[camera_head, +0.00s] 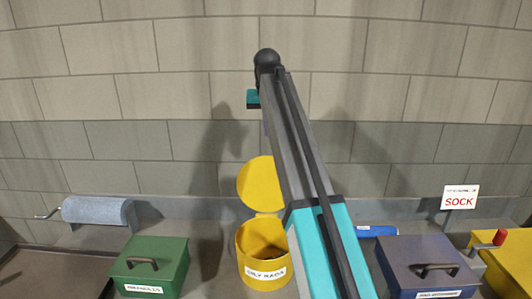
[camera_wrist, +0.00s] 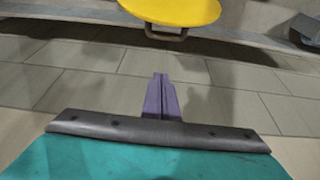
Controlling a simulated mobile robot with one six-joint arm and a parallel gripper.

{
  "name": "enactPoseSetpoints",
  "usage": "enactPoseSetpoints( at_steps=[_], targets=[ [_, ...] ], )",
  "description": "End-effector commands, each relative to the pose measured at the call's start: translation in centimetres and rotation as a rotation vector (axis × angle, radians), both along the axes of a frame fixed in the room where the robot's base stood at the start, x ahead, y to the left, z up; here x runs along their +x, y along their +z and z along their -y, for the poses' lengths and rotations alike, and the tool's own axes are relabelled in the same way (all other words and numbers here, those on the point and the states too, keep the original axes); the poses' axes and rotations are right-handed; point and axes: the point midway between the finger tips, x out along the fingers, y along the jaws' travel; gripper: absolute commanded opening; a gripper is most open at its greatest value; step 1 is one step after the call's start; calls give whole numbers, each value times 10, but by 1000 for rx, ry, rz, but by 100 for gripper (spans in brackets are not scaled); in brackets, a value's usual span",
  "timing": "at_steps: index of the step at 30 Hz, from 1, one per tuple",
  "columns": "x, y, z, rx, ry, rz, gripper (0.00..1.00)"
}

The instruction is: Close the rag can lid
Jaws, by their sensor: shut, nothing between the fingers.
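The yellow rag can (camera_head: 252,262), labelled "OILY RAGS", stands open on the bench. Its round yellow lid (camera_head: 258,183) stands raised at the back of the can, and my arm covers part of its right side. In the wrist view the lid (camera_wrist: 170,8) shows at the top edge, with a grey handle (camera_wrist: 166,35) beside it. My gripper (camera_wrist: 162,78) has its purple fingers together and empty. In the head view my gripper (camera_head: 264,128) is mostly hidden behind my arm, above the lid and apart from it.
A green box (camera_head: 150,262) stands left of the can, and a dark purple box (camera_head: 425,262) stands to the right. A grey roll (camera_head: 95,211) lies at the back left. A blue object (camera_head: 377,231), a "SOCK" sign (camera_head: 459,197) and a yellow box (camera_head: 508,262) are further right.

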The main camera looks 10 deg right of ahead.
Motion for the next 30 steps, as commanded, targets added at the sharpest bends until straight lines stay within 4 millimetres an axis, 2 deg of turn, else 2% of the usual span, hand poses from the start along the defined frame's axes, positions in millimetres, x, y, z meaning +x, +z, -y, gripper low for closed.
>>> enactPoseSetpoints(
  at_steps=[11,16,20,30],
  targets=[
    [0,-1,-1,0,1,0,0],
    [2,-8,0,0,1,-2,0],
    [6,-17,0,0,1,-1,0],
    [20,-55,3,1,2,-2,0]
  ],
)
